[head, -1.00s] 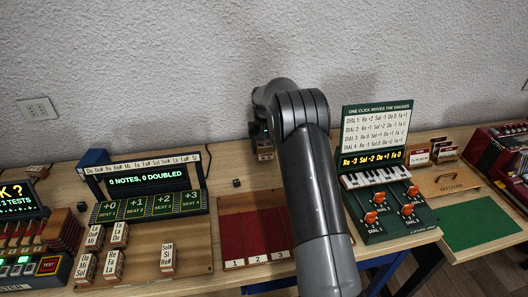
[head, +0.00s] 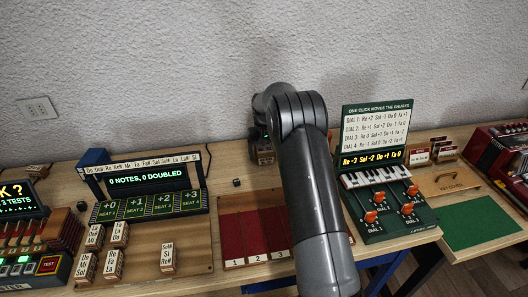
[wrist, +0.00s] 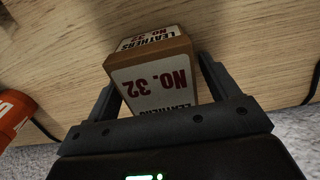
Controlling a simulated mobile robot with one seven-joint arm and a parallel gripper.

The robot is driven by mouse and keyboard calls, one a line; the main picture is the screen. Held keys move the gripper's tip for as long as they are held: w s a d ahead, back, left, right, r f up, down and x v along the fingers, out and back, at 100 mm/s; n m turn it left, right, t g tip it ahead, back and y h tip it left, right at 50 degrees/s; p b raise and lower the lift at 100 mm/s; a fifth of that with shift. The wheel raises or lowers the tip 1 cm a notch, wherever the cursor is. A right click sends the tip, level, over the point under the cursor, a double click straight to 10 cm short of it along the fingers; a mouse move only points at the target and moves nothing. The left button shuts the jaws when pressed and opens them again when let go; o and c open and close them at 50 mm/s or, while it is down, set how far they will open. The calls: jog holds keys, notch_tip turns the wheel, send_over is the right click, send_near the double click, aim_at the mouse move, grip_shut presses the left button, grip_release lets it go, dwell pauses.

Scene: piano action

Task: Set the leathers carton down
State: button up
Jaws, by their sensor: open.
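The leathers carton (wrist: 152,88) is a small tan box with white labels reading "LEATHERS NO. 32". In the wrist view it stands between the two dark fingers of my gripper (wrist: 160,72), against the wooden tabletop. My gripper is open around it, the fingers close to its sides. In the head view the carton (head: 265,156) shows small at the back of the bench near the wall, just below my gripper, which my arm mostly hides. Its contact with the bench is hard to make out.
An orange object (wrist: 14,114) lies at the left edge of the wrist view. In the head view a red numbered tray (head: 238,232) is in front, a green dial console (head: 384,229) to the right, and a small dark cube (head: 236,182) to the left. Bare bench surrounds the cube.

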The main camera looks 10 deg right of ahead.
notch_tip(320, 180, up, 12)
jog(key=s+r+t, duration=0.1)
jog(key=s+r, duration=0.8)
jog(key=r, duration=0.1)
jog(key=s+r+t, duration=0.2)
jog(key=s+r, duration=0.5)
jog(key=s, duration=0.6)
jog(key=s+f+t, duration=0.1)
jog(key=s+f, duration=0.1)
jog(key=s, duration=1)
jog(key=s+a+f+t, duration=0.1)
jog(key=s+f, duration=0.1)
jog(key=s, duration=1)
jog(key=shift+s+a+f+t, duration=0.15)
jog(key=shift+s+a+t, duration=0.1)
jog(key=shift+t, duration=0.05)
